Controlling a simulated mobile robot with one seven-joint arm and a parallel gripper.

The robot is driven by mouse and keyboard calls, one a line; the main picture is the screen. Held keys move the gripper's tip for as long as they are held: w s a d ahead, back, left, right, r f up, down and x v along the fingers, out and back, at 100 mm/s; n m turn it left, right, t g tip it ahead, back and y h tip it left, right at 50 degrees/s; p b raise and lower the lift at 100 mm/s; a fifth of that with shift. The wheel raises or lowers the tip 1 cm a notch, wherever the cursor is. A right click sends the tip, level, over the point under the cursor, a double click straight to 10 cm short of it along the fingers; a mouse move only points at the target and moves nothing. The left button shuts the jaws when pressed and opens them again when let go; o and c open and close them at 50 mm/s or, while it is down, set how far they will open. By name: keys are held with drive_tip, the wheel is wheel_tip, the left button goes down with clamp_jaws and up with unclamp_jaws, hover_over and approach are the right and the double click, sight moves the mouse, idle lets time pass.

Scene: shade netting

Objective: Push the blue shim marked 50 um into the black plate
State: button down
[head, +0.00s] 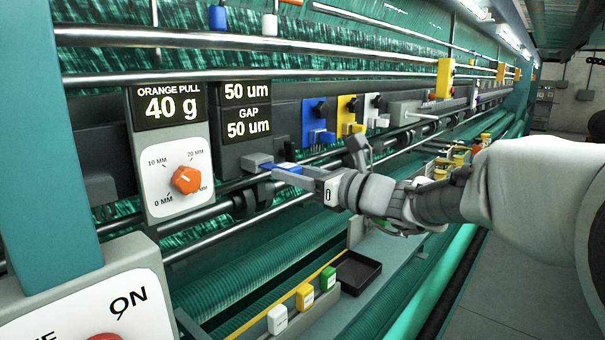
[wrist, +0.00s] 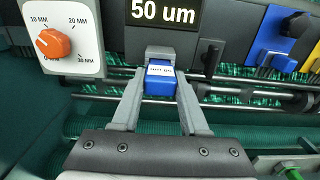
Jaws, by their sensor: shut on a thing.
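The blue shim (head: 288,167) is between the fingers of my gripper (head: 283,173). In the wrist view the shim (wrist: 160,84) has a white label whose print is too small and upside down to read. My gripper (wrist: 161,92) is shut on it. The shim's far end is at a small grey block (wrist: 160,53) at the lower edge of the black plate (wrist: 138,36); I cannot tell whether it has entered. In the head view the black plate (head: 232,155) carries readouts "50 um" and "GAP 50 um".
Left of the plate is a panel with an orange knob (head: 186,179) and an "ORANGE PULL 40 g" display (head: 166,104). Blue (head: 314,115), yellow (head: 346,108) and white (head: 372,105) holders are to the right. Below are several coloured blocks (head: 304,296) and a black tray (head: 358,272).

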drive_tip(key=shift+w+a, duration=0.1)
drive_tip(key=shift+w+a, duration=0.45)
drive_tip(key=shift+a, duration=0.15)
drive_tip(key=shift+w+a, duration=0.25)
drive_tip(key=shift+a, duration=0.1)
idle(0.4)
drive_tip(key=shift+w+a, duration=0.3)
drive_tip(key=shift+a, duration=0.05)
drive_tip(key=shift+c, duration=1.7)
unclamp_jaws()
drive_tip(key=b+v, duration=0.2)
drive_tip(key=v, duration=1.5)
